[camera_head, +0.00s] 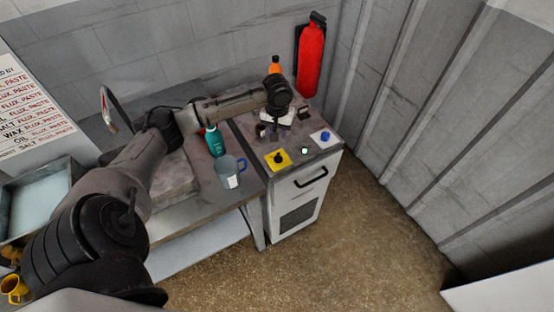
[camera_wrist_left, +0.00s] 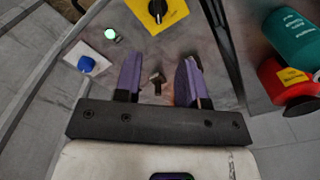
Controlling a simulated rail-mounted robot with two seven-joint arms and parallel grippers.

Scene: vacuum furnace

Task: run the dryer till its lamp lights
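The dryer looks to be the grey cabinet (camera_head: 296,198) with a black handle. On its top, a lamp (camera_head: 305,151) glows green, and it also glows in the left wrist view (camera_wrist_left: 110,33). A black knob sits on a yellow plate (camera_head: 287,163), at the top of the left wrist view (camera_wrist_left: 173,18). A blue button (camera_head: 325,136) sits on a white plate and shows in the left wrist view (camera_wrist_left: 86,64). My left gripper (camera_wrist_left: 160,75) is open over the cabinet top. A small dark fitting (camera_wrist_left: 157,81) shows between its fingers; I cannot tell if they touch it. My right gripper is out of view.
An orange bottle (camera_head: 275,65) and a red extinguisher (camera_head: 311,60) are at the back. Floor at right is clear.

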